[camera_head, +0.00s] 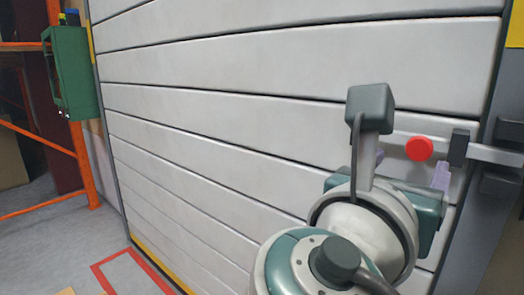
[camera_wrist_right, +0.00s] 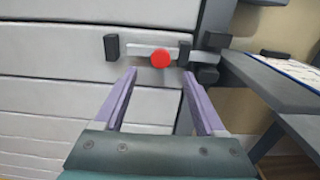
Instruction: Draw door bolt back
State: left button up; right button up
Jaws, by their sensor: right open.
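The door bolt is a light grey bar (camera_head: 492,154) with a round red knob (camera_head: 419,148), mounted on the white slatted door (camera_head: 240,110). The bar runs through a dark bracket (camera_head: 459,147) and reaches right across the door's edge to the dark frame. In the wrist view the red knob (camera_wrist_right: 160,57) sits between a left bracket (camera_wrist_right: 111,47) and a right bracket (camera_wrist_right: 184,54). My right gripper (camera_wrist_right: 160,73) is open and empty, its two purple fingers pointing at the bolt, one on each side of the knob. I cannot tell how far apart they are in depth. My left gripper is out of view.
A green box (camera_head: 74,75) hangs on an orange rack (camera_head: 75,150) at the left. A red line (camera_head: 105,280) marks the floor. In the wrist view, a grey surface (camera_wrist_right: 270,85) stands right of the door frame. The floor at the left is partly clear.

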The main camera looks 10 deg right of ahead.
aim_at(419, 148)
jog(key=x, duration=0.8)
jog(key=shift+w+d+b, duration=0.1)
jog(key=shift+d+b, duration=0.1)
jog(key=shift+b, duration=0.2)
jog(key=shift+c, duration=0.3)
grip_shut()
dwell(0.5)
